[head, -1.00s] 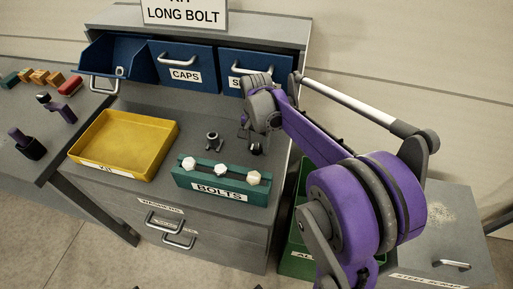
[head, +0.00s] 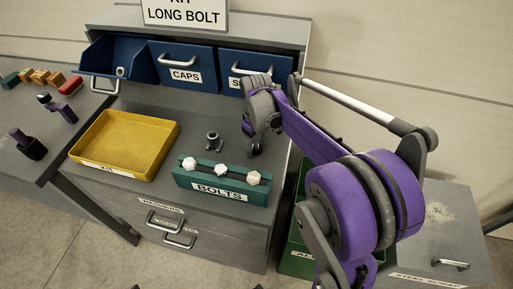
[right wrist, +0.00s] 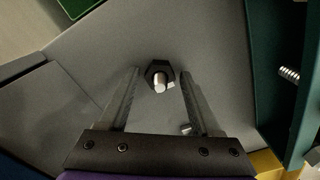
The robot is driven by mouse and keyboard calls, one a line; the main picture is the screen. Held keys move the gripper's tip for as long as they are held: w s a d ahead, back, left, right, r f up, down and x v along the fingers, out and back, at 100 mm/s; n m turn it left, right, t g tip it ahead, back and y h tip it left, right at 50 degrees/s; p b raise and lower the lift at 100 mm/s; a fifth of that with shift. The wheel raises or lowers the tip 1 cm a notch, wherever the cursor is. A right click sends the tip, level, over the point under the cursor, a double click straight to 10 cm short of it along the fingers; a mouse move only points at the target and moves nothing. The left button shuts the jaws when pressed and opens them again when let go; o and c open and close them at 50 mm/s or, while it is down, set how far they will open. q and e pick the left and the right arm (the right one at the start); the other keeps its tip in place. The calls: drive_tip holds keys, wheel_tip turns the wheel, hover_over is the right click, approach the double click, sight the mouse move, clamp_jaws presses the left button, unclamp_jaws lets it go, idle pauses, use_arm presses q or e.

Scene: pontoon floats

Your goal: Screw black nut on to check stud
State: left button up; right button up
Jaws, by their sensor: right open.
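My right gripper (head: 255,151) reaches down over the grey worktop behind the bolt holder. In the right wrist view my right gripper (right wrist: 158,88) is open, its two fingers apart. The black hex nut (right wrist: 149,70) is between the far ends of the fingers, with a clear gap to each. A bright metal pin shows in the nut's middle; how far the nut is threaded on it I cannot tell. In the head view the gripper mostly hides this spot. A grey fitting (head: 213,141) stands upright left of the gripper. My left gripper is not in view.
The green bolt holder (head: 190,181) with three white-headed bolts is just in front of the gripper. A yellow tray (head: 150,170) lies to the left. Blue drawers (head: 185,60) stand behind. A green bin (head: 297,262) is lower right. Worktop between tray and fitting is clear.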

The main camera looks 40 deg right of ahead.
drive_tip(key=n, duration=0.4)
drive_tip(key=shift+n, duration=0.4)
drive_tip(key=n, duration=0.8)
drive_tip(key=shift+n, duration=0.4)
drive_tip(key=n, duration=0.4)
drive_tip(key=shift+n, duration=0.4)
clamp_jaws()
drive_tip(key=m, duration=0.4)
drive_tip(key=shift+m, duration=0.3)
drive_tip(key=m, duration=0.4)
drive_tip(key=shift+m, duration=0.3)
drive_tip(key=m, duration=0.3)
